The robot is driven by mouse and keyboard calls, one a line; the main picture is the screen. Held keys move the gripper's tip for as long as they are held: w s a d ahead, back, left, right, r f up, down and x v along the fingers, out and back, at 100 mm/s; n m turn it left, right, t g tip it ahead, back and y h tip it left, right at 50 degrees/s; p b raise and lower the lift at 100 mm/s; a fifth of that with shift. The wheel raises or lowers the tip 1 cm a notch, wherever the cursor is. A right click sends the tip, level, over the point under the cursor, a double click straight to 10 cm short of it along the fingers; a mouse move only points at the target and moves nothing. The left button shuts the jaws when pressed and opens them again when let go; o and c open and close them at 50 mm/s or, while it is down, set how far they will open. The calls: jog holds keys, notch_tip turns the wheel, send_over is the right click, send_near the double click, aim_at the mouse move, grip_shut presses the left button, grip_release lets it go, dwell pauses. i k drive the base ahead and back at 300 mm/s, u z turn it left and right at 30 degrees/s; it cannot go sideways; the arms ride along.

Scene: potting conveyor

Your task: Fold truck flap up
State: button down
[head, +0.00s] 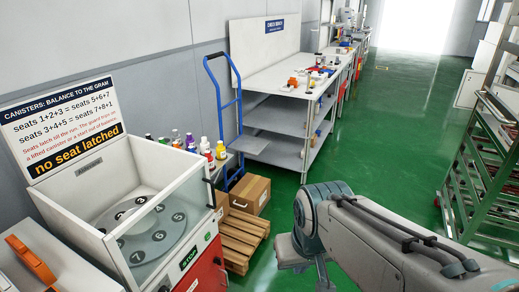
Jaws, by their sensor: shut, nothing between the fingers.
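A blue hand truck (217,97) stands upright against the wall, between the white canister machine and the long bench. A flat grey plate (250,144) shows beside its frame at mid-height. I cannot tell whether this plate is the truck's flap or part of the bench shelf. The foot of the truck is partly hidden behind the cardboard boxes. My arm reaches in from the lower right, and its bent joint is well in front of the truck and apart from it. My gripper's fingers do not show.
Cardboard boxes (250,194) and a wooden pallet (240,240) lie before the truck. The canister machine (75,205), whose sign reads "no seat latched", stands at left. A bench (270,72) stands behind; a wheeled rack (485,165) is at right. Green floor (385,130) is clear between.

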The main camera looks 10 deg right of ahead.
aim_at(252, 145)
jog(key=z, duration=0.75)
jog(key=i, duration=1.15)
jog(key=z, duration=0.5)
jog(key=i, duration=1.4)
jog(key=u, duration=1.25)
jog(key=i, duration=0.75)
jog(key=u, duration=0.6)
